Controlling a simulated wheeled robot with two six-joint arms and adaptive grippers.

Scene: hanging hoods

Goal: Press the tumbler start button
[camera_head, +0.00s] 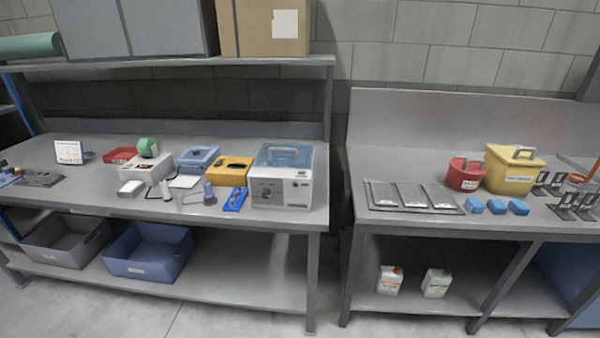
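A white box-shaped machine (283,188) with a clear bluish lid and a handle on top stands at the right end of the left bench. It looks like the tumbler, though I cannot read its label. Its front has a dark round knob on the left and small dark controls on the right. I cannot tell which of these is the start button. The lid looks closed. Neither of my grippers is in view.
The left bench (70,185) also holds a yellow box (230,170), a blue tool tray (236,199) and a white device with a green reel (148,147). A gap separates it from the right bench (400,222), which bears red and yellow buckets. Floor in front is clear.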

